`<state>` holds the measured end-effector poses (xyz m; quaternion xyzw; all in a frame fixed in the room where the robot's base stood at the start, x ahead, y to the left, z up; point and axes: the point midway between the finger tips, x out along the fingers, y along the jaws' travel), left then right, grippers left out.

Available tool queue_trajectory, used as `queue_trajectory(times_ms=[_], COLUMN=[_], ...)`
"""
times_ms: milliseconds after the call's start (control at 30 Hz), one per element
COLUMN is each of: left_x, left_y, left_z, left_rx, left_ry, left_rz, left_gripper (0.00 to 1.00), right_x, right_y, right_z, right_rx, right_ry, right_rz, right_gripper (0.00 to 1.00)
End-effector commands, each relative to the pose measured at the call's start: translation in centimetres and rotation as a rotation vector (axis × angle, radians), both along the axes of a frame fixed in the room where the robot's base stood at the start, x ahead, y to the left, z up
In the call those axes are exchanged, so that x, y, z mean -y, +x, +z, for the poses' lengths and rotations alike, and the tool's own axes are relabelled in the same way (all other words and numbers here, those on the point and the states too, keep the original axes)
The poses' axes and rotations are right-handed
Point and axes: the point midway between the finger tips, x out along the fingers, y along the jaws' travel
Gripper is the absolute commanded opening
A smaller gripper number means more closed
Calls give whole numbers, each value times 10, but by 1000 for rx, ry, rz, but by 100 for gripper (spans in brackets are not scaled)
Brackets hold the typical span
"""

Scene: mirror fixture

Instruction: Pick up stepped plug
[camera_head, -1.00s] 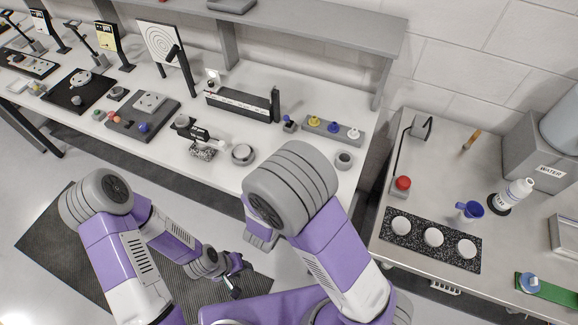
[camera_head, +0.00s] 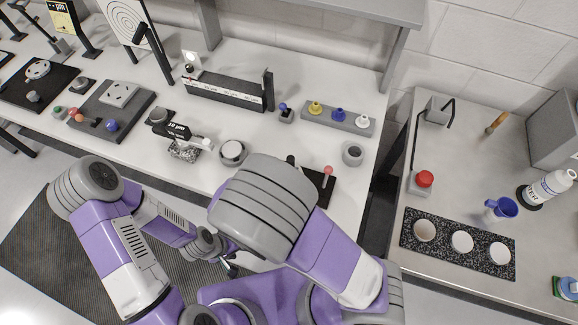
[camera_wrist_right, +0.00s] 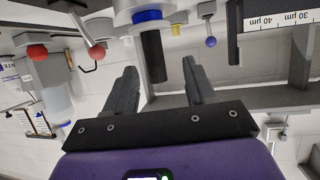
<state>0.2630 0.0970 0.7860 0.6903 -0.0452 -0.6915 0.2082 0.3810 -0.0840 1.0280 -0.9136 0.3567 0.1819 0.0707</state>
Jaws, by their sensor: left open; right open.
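I cannot tell for sure which part is the stepped plug. Yellow (camera_head: 316,107), blue (camera_head: 338,115) and white (camera_head: 362,122) knob-like pieces stand in a row on a grey block on the bench. My left gripper (camera_head: 231,268) is open and empty, low in front of the bench. My right gripper is hidden behind my arm in the head view. In the right wrist view, which looks upside down, my right gripper (camera_wrist_right: 160,80) is open. A dark cylinder (camera_wrist_right: 153,58) shows between its fingers, apart from them, with a blue ring (camera_wrist_right: 147,15) above it in the picture.
A red-balled lever (camera_head: 327,170) on a black plate stands beside my right arm. A grey ring (camera_head: 352,153), a round pale-topped part (camera_head: 232,152) and a scale bar (camera_head: 228,92) are on the bench.

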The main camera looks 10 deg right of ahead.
Motion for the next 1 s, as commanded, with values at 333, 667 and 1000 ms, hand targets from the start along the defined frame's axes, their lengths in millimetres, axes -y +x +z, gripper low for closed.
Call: queue_trajectory(times_ms=[333, 667, 1000], left_x=[0, 0, 0], left_y=[0, 0, 0], left_z=[-14, -15, -15], left_rx=[0, 0, -1], left_ry=[0, 0, 0], left_rz=[0, 0, 0], left_gripper=[43, 43, 43], right_x=[31, 42, 42], right_y=[26, 40, 40], right_z=[-26, -31, -30], right_rx=[-4, -2, -2], right_ry=[-2, 1, 1], right_rz=[-3, 0, 0], right_gripper=[55, 55, 17])
